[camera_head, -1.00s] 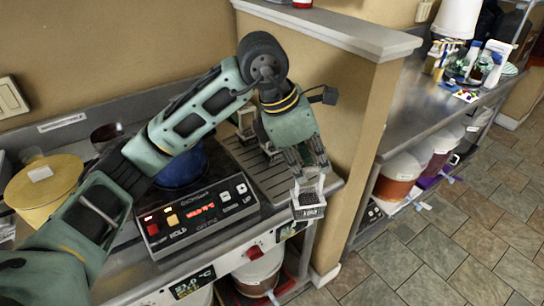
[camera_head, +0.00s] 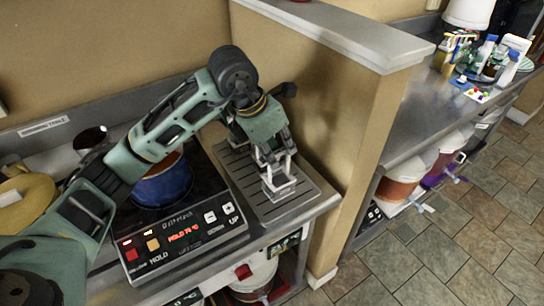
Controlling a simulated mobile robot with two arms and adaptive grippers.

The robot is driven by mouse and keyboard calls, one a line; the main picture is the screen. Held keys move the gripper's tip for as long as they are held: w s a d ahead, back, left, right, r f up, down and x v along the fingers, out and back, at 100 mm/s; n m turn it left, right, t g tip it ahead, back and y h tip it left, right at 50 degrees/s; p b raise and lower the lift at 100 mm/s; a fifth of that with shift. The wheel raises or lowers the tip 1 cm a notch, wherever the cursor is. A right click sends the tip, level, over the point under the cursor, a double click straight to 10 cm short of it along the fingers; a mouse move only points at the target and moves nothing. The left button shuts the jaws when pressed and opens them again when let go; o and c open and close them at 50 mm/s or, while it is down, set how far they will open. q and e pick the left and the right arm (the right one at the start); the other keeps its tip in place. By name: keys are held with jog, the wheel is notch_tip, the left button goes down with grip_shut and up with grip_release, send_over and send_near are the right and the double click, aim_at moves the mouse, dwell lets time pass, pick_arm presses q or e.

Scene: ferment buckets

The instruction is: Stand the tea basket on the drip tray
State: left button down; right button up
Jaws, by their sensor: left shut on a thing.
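The tea basket (camera_head: 279,187) is a small pale square frame with a dark mesh bottom. My left gripper (camera_head: 273,160) points down and is shut on its upper part. The basket looks upright and appears over the front half of the grey slatted drip tray (camera_head: 308,193). I cannot tell whether its bottom touches the slats. My left forearm and gripper hide much of the tray's back. My right gripper is not in view.
A control panel (camera_head: 180,238) with a lit display and a blue pot (camera_head: 163,182) stand left of the tray. A tan partition wall (camera_head: 345,130) rises to its right. A yellow round lid (camera_head: 25,200) is at far left.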

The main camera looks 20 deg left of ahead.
aim_at(280, 174)
pick_arm(q)
jog(key=shift+a+f+p, duration=0.4)
jog(key=shift+a+f, duration=0.2)
jog(key=shift+f, duration=0.2)
notch_tip(280, 174, down, 2)
jog(key=shift+f+p, duration=0.15)
jog(key=shift+p, duration=0.3)
jog(key=shift+f, duration=0.55)
jog(key=c, duration=1.9)
grip_release()
jog(key=shift+o, duration=0.7)
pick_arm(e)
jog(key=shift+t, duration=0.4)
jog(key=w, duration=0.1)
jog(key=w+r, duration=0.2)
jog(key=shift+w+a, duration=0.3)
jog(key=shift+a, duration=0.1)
pick_arm(q)
jog(key=shift+r, duration=0.15)
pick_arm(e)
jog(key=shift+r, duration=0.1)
